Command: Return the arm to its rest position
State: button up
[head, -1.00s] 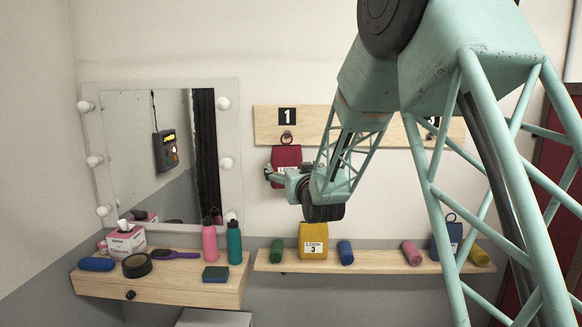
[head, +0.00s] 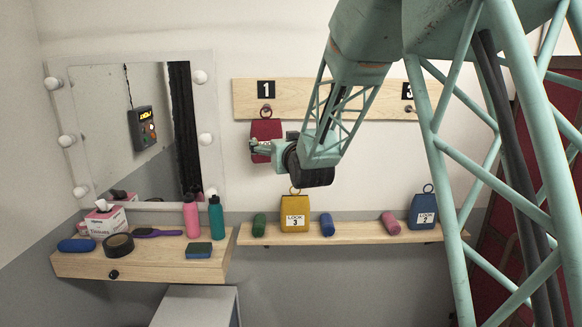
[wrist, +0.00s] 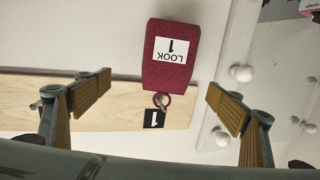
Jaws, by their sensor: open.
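My arm (head: 345,110) reaches in from the upper right in the head view. My gripper (head: 262,147) is in front of the wall board, overlapping the red LOOK 1 bag (head: 266,129) in the picture. In the wrist view my gripper (wrist: 160,108) is open, with its two yellow-padded fingers wide apart and nothing between their pads. The red LOOK 1 bag (wrist: 171,55) appears upside down beyond the fingers, its ring at the hook by the number 1 plate (wrist: 154,118). The bag looks apart from both fingers.
The wall board (head: 320,97) carries hooks with number plates. A shelf (head: 350,234) below holds a yellow LOOK 3 bag (head: 294,212), a blue LOOK 2 bag (head: 422,210) and several rolls. A mirror (head: 130,130) and a vanity shelf (head: 160,262) with bottles stand left.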

jog(key=s+d+m+g+h+b, duration=0.1)
jog(key=s+d+g, duration=0.1)
jog(key=s+d, duration=0.6)
jog(key=s+d+f+g+h+b, duration=0.1)
jog(key=s+d+g, duration=0.15)
jog(key=s, duration=0.85)
jog(key=s+d+m+g+h, duration=0.1)
jog(key=s+d+g, duration=0.1)
jog(key=s+d, duration=0.65)
jog(key=s+d+f+g+b, duration=0.1)
jog(key=s+d+f+g, duration=0.1)
jog(key=s, duration=1.2)
jog(key=s+d+f+g+h, duration=0.1)
jog(key=s+f, duration=0.3)
jog(key=s, duration=1)
jog(key=s+d+f+m+g+b, duration=0.1)
jog(key=s+d+f+g, duration=0.2)
jog(key=s, duration=1.1)
jog(key=shift+s+d+f+b, duration=0.3)
jog(key=shift+s+f, duration=0.1)
jog(key=shift+f, duration=0.1)
